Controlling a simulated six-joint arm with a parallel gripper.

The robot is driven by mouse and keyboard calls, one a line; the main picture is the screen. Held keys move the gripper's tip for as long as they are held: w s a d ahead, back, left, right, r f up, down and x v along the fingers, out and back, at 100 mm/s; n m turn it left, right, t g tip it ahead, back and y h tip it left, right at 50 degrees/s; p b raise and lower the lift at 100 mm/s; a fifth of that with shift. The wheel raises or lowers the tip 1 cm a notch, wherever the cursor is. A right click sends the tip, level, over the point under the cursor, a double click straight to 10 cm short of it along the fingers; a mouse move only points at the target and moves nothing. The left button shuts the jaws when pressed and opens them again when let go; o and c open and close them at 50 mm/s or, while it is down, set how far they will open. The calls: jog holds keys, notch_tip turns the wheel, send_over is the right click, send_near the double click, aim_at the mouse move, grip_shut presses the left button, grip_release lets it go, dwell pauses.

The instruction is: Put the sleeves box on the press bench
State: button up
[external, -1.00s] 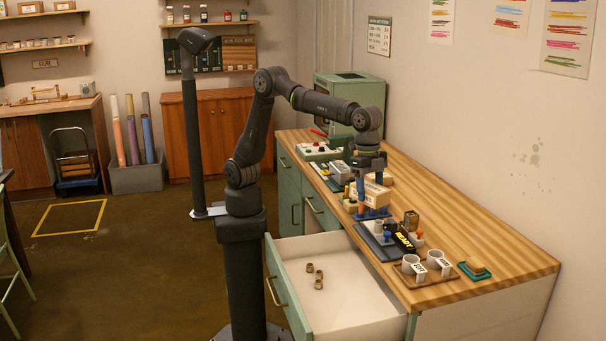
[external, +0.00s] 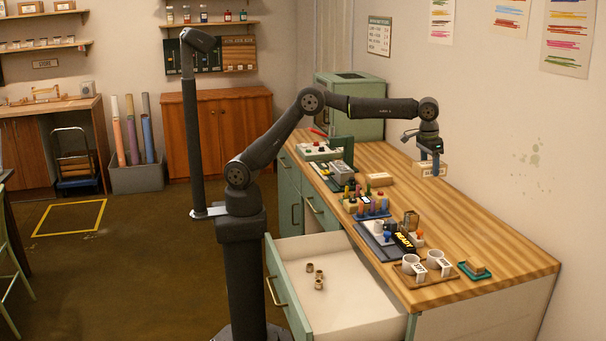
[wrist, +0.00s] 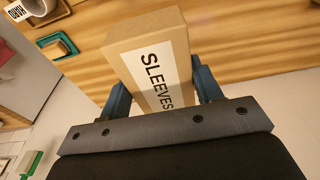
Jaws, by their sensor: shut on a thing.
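The sleeves box (external: 430,170) is a tan cardboard box with a white label. In the wrist view the box (wrist: 146,36) reads SLEEVES and sits between the two blue fingers. My gripper (external: 432,160) is shut on it and holds it in the air above the back right side of the wooden tabletop, near the wall. The gripper also shows in the wrist view (wrist: 160,90). I cannot tell which part of the room is the press bench.
An open drawer (external: 335,262) with several small rings juts out in front. A tan block (external: 380,179) lies behind. The right side of the tabletop (external: 490,235) is clear.

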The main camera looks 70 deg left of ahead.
aim_at(423, 228)
notch_tip(423, 228, down, 22)
jog(key=shift+d+r, duration=0.1)
jog(key=shift+r, duration=0.1)
dwell(0.6)
jog(key=shift+f, duration=0.1)
jog(key=o, duration=1.1)
jog(key=shift+c, duration=0.2)
notch_tip(423, 228, up, 12)
jog(key=s, duration=0.2)
